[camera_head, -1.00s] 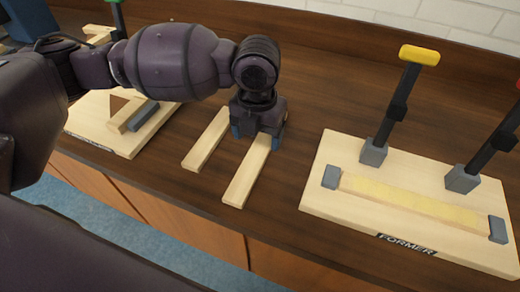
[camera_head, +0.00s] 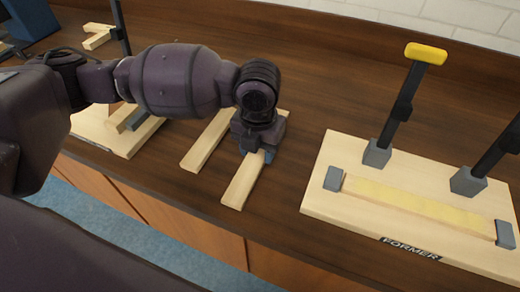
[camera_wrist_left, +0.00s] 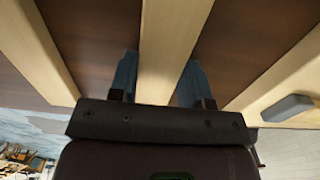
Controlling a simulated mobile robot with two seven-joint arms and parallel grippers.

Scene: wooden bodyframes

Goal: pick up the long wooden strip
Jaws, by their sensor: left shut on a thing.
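A pale wooden strip (camera_head: 243,182) lies on the dark brown bench, left of the former board. My left gripper (camera_head: 262,154) is down over the middle of this strip and shut on it, with one blue finger on each side. The left wrist view shows the strip (camera_wrist_left: 166,45) running between the fingers (camera_wrist_left: 158,80). A second, similar strip (camera_head: 205,143) lies just to its left, apart from the gripper. The gripper body hides part of the held strip. My right gripper is in neither view.
The former board (camera_head: 330,205) stands at right with upright clamp levers, one with a yellow handle (camera_head: 426,53). Another board (camera_head: 100,130) with wooden pieces is at left, partly behind my arm. The bench behind the strips is clear.

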